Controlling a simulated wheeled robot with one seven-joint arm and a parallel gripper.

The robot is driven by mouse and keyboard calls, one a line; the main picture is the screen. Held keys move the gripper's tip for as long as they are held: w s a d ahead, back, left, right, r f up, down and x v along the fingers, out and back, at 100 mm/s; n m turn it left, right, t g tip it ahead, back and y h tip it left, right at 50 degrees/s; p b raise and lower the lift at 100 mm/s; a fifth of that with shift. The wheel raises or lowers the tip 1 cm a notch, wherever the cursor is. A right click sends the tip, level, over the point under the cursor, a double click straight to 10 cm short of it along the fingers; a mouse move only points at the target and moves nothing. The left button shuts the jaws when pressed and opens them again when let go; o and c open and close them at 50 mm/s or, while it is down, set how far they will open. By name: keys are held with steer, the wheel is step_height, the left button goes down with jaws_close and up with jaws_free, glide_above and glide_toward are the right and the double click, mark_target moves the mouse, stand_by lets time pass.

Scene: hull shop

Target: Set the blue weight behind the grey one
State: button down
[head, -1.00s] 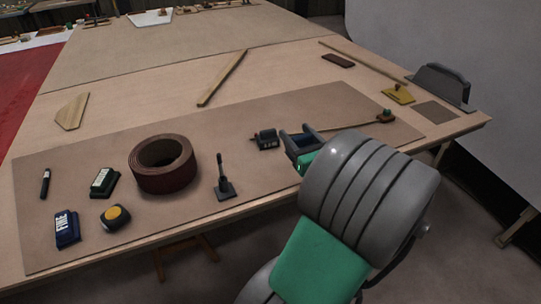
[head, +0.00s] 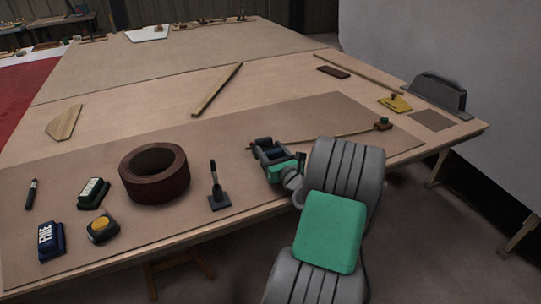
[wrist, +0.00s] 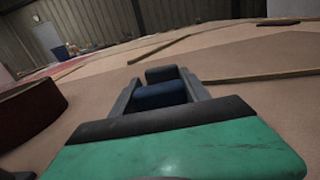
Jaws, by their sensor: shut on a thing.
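My gripper (head: 270,154) is shut on a dark blue weight (wrist: 160,97), which sits between its two fingers in the wrist view. In the head view the fingers and arm mostly hide this weight. The grey weight (wrist: 162,74) shows just beyond the blue one in the wrist view. In the head view the grey weight (head: 262,142) is a small dark block on the brown mat at the gripper's far side, partly covered. The two weights look very close; I cannot tell whether they touch, or whether the blue one rests on the mat.
A tape roll (head: 155,174) and an upright-handled tool (head: 217,188) stand left of my gripper. A thin stick (head: 315,136) lies just beyond it. Mat beyond the stick is clear.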

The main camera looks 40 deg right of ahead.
steer(key=shift+c, duration=2)
jaws_free()
steer(key=shift+f, duration=0.25)
steer(key=shift+s, duration=0.1)
steer(key=v, duration=1.1)
steer(key=shift+s+r+p, duration=0.1)
steer(key=shift+p, duration=0.25)
steer(key=shift+s+a, duration=0.2)
steer(key=shift+s, duration=0.1)
